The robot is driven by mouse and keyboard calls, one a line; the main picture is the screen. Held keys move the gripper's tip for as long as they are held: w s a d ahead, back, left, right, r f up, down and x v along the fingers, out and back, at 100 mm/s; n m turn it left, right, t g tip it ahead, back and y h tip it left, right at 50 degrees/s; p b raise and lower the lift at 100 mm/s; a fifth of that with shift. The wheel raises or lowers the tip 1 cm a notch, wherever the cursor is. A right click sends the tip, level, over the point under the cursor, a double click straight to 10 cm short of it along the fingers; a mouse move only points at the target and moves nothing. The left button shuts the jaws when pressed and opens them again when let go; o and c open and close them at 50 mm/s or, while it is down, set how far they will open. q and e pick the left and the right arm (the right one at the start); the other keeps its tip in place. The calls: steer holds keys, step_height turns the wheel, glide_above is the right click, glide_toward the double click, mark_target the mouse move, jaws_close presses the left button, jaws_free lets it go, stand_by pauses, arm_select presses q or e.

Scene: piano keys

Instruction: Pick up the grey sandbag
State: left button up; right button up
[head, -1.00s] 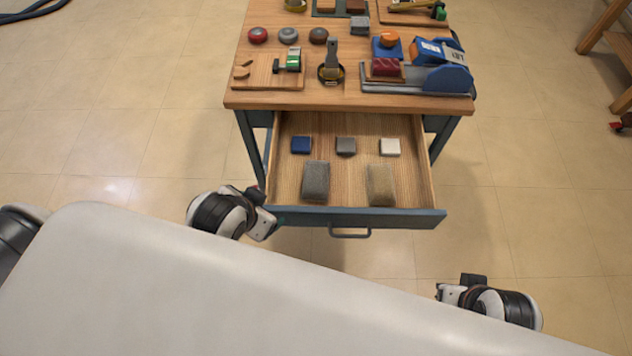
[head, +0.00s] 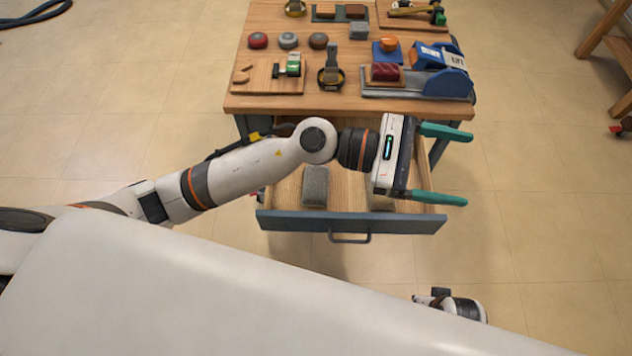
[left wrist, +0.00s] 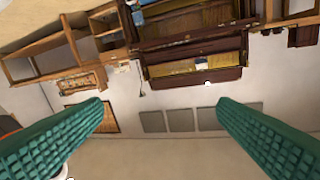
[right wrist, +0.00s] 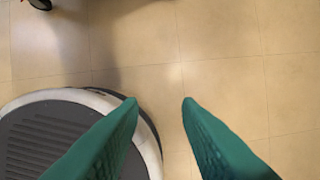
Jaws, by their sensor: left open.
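The grey sandbag (head: 315,186) lies in the left front part of the open drawer and looks like a rough grey block. A tan bag (head: 381,202) lies to its right, mostly hidden by my left gripper. My left gripper (head: 469,167) is open and empty, with its green fingers pointing right over the drawer's right side, to the right of the grey sandbag. In the left wrist view its fingers (left wrist: 159,101) are wide apart and face a wall with shelves. My right gripper (right wrist: 160,100) is open and empty over the floor.
The drawer front (head: 350,222) with its handle stands out below the tabletop (head: 330,103), which carries tools, several knobs and blocks. Floor is free on both sides of the table.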

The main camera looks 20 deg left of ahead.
arm_select(q)
step_height(320, 180, down, 6)
steer(key=m+g+y, duration=0.2)
steer(key=m+y, duration=0.2)
steer(key=m, duration=0.1)
steer(key=m+t+y, duration=0.1)
steer(key=m+y, duration=0.8)
steer(key=y, duration=0.6)
glide_above(316, 179)
step_height(316, 179, down, 18)
steer(key=shift+r+b, duration=0.15)
steer(key=shift+b, duration=0.15)
step_height(316, 179, down, 5)
steer(key=shift+f, duration=0.35)
steer(key=c, duration=1.3)
arm_select(e)
steer(key=f, duration=0.2)
steer(key=s+f, duration=0.1)
steer(key=f, duration=0.1)
steer(key=shift+f, duration=0.2)
